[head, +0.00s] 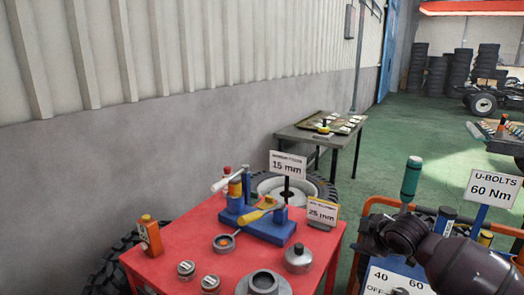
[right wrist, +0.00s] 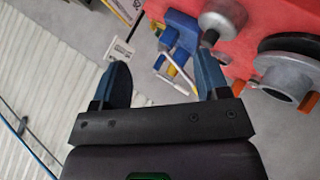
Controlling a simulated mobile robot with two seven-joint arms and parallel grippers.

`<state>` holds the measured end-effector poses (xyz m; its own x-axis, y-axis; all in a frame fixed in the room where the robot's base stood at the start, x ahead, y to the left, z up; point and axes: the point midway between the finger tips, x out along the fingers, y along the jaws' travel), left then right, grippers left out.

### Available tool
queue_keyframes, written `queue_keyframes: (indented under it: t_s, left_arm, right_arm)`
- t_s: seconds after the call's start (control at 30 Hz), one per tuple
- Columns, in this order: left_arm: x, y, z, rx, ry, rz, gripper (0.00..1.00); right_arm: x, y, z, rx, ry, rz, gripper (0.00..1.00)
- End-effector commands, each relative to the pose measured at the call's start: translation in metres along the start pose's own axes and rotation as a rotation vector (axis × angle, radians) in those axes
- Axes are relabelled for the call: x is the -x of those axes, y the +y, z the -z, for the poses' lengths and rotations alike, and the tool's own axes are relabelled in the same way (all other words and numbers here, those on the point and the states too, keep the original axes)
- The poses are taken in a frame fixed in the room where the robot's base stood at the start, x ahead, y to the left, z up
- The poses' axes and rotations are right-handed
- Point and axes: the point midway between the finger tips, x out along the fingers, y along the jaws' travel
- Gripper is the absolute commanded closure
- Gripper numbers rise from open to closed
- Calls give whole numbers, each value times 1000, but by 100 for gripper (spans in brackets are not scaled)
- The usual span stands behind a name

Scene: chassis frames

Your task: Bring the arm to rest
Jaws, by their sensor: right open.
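My right arm (head: 465,265) comes in from the lower right in the head view, in front of the orange-framed cart. Its gripper (head: 372,236) is small and dark there, between the red table and the cart. In the right wrist view the right gripper (right wrist: 163,62) has its two blue fingers wide apart, with nothing held between them. The red table (right wrist: 275,25) with its blue fixture (right wrist: 182,32) and grey metal parts shows beyond the fingers. My left gripper is not in view.
The red table (head: 190,278) carries a blue fixture (head: 262,228), an orange bottle (head: 149,235), grey metal parts and signs. The cart (head: 375,205) holds a green-handled tool (head: 411,178) and a U-bolts sign (head: 493,188). Green floor (head: 400,140) is open behind.

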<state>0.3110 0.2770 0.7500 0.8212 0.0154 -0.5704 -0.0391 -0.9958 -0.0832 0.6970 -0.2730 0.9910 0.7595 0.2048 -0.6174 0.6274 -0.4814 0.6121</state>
Motion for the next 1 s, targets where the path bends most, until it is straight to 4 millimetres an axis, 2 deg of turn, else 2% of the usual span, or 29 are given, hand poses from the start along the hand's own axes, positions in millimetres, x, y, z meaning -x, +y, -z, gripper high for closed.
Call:
queue_keyframes:
  t_s: [0.03, 0.2, 0.43, 0.67, 0.87, 1.0]
  left_arm:
    - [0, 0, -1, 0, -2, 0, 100]
    - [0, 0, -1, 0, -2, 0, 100]
    - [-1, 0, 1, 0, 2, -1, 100]
    - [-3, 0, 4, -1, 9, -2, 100]
    - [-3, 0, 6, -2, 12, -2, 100]
    - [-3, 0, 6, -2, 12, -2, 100]
  right_arm:
    - [-2, -18, 4, -52, 50, -18, 32]
    - [2, -65, 9, -231, 200, -93, 32]
    - [21, -126, -8, -445, 318, -164, 32]
    - [48, -185, -45, -610, 330, -229, 32]
    - [76, -241, -91, -718, 249, -273, 32]
    - [97, -287, -127, -808, 150, -279, 32]
